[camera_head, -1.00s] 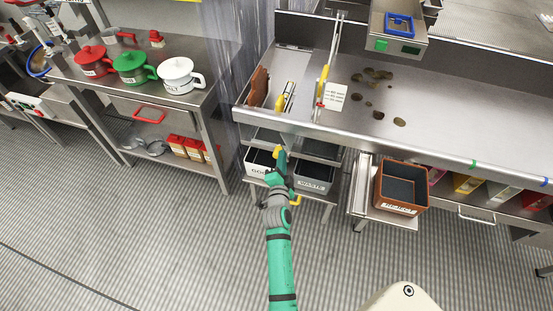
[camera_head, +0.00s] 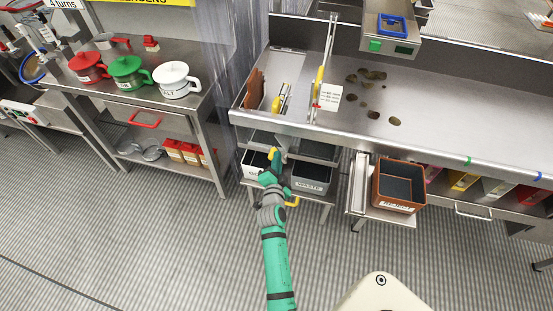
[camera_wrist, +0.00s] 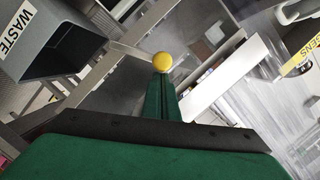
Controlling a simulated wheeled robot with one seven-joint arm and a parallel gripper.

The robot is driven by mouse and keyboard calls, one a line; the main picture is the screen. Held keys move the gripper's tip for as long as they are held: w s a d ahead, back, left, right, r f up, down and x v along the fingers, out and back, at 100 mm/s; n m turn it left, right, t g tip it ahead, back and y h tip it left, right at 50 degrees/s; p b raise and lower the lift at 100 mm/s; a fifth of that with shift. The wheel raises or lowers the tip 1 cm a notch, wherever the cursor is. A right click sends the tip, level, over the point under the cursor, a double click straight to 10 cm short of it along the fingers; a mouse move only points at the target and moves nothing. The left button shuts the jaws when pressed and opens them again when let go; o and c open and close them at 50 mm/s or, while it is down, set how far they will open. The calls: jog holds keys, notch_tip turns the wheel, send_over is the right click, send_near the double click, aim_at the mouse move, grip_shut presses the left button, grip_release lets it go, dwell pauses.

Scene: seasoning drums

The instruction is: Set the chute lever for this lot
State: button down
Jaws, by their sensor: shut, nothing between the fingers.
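The chute lever shows as a yellow ball knob (camera_wrist: 162,62) on a thin grey rod in the wrist view. In the head view its yellow knob (camera_head: 273,153) is at the tip of my gripper (camera_head: 276,164), in front of the bench's left end. In the wrist view my green gripper fingers (camera_wrist: 160,92) are shut and empty, with the knob right at their tips; I cannot tell whether they touch. Below the bench stand a left bin (camera_head: 253,164), its label partly hidden by my arm, and a grey bin (camera_head: 311,182) marked WASTE. Sloping metal chute plates (camera_head: 314,150) sit above them.
A brown bin (camera_head: 398,188) is to the right. A side table (camera_head: 150,90) with red, green and white pots stands left. The floor in front is open.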

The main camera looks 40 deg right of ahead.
jog(key=s+a+r, duration=0.3)
jog(key=s+a, duration=0.2)
jog(key=s, duration=0.4)
jog(key=shift+s+a+r, duration=0.2)
jog(key=shift+a+r, duration=0.15)
jog(key=s+a+f+n+t+y, duration=0.25)
jog(key=s+a+n, duration=0.25)
jog(key=a, duration=0.7)
jog(key=s+a+f+n+t+y, duration=0.1)
jog(key=s+a+n+y, duration=0.4)
jog(key=a, duration=0.8)
jog(key=s+a+r+n+y, duration=0.2)
jog(key=s+a+r+n, duration=0.2)
jog(key=s+a+n, duration=0.1)
jog(key=s+a+r+n+t+y, duration=0.1)
jog(key=s+a+r+n+y, duration=0.1)
jog(key=s+a+r+n, duration=0.2)
jog(key=s+a+r, duration=0.1)
jog(key=s+a, duration=0.2)
jog(key=s, duration=0.2)
jog(key=shift+a+n, duration=0.3)
jog(key=shift+n, duration=0.1)
